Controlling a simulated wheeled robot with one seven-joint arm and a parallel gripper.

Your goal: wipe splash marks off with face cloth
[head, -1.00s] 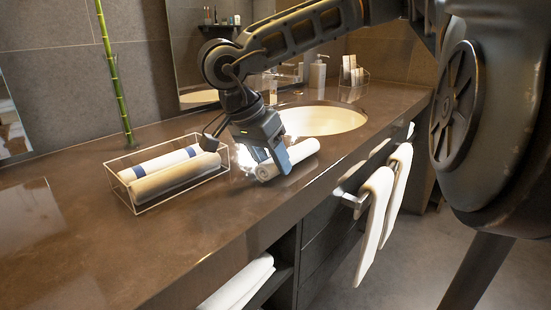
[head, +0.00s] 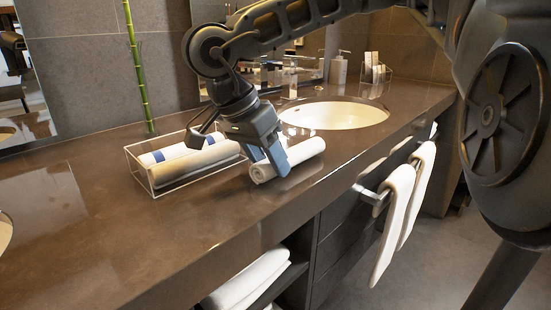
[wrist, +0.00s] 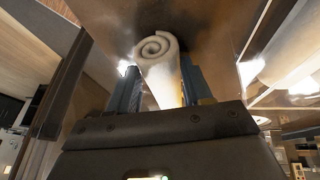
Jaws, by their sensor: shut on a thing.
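A rolled white face cloth (head: 303,151) is between the fingers of my gripper (head: 272,165), low over the brown counter (head: 90,235) in front of the basin. In the wrist view the roll's spiral end (wrist: 156,47) shows between the two blue fingers of my gripper (wrist: 158,88). My gripper is shut on this cloth. I cannot tell whether the cloth touches the counter. No splash marks can be made out for certain; the counter carries bright reflections.
A clear tray (head: 150,184) with rolled cloths stands just left of my gripper. The basin (head: 335,115) lies behind the cloth. A soap bottle (head: 339,69) and a clear holder (head: 375,80) stand at the back. Towels (head: 396,205) hang at the front edge. The left counter is clear.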

